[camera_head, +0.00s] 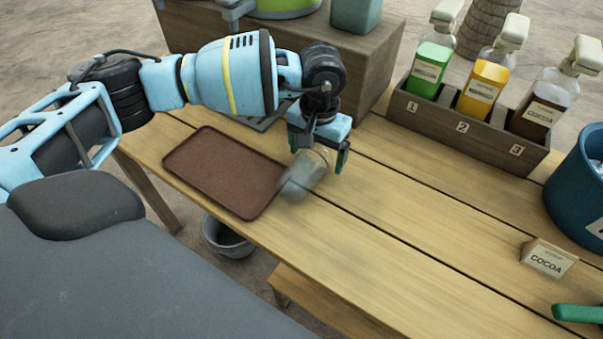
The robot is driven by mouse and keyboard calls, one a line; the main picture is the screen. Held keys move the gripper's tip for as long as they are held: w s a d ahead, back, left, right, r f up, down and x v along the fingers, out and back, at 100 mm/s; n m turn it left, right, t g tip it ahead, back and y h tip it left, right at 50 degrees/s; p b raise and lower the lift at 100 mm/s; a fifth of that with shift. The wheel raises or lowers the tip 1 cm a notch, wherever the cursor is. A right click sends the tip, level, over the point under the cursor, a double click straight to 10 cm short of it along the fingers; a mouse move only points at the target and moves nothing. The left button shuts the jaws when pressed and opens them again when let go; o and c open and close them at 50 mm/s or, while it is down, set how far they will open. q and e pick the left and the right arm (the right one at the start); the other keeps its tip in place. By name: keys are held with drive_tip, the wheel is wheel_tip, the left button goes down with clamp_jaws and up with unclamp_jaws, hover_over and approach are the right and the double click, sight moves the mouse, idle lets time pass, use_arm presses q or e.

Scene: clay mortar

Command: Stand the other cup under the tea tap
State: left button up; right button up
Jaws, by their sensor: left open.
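A clear cup (300,181) is tilted and blurred at the right edge of the brown tray (188,158). My left gripper (318,150) is open above it, its fingers near the cup's upper end. I cannot tell whether the fingers touch the cup or whether the cup rests on the tray. A dark grated plate (270,118) shows partly behind my left arm, at the foot of the wooden stand (375,62). The tea tap cannot be made out, and no second cup is visible. My right gripper is not in view.
A wooden rack (430,118) holds green, yellow and brown pump bottles at the back right. A blue bucket (572,190), a cocoa sign (547,261) and a green handle (578,313) are at the right. The table's middle is clear. A grey bucket (227,237) stands below.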

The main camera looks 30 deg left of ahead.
use_arm(q)
drive_tip(key=shift+f, duration=0.65)
drive_tip(key=shift+c, duration=0.5)
drive_tip(key=c, duration=1)
drive_tip(key=shift+r, duration=0.15)
drive_tip(key=shift+r, duration=0.25)
drive_tip(key=r, duration=0.3)
drive_tip(key=shift+s+d, duration=0.1)
drive_tip(key=shift+s, duration=0.1)
drive_tip(key=s+d, duration=0.2)
drive_tip(key=s, duration=0.3)
drive_tip(key=s+d, duration=0.1)
drive_tip(key=s, duration=0.3)
drive_tip(key=s+d+r, duration=0.1)
drive_tip(key=s+d, duration=0.1)
drive_tip(key=s, duration=0.3)
drive_tip(key=shift+s+d+r, duration=0.1)
drive_tip(key=shift+s+d, duration=0.2)
drive_tip(key=shift+d, duration=0.05)
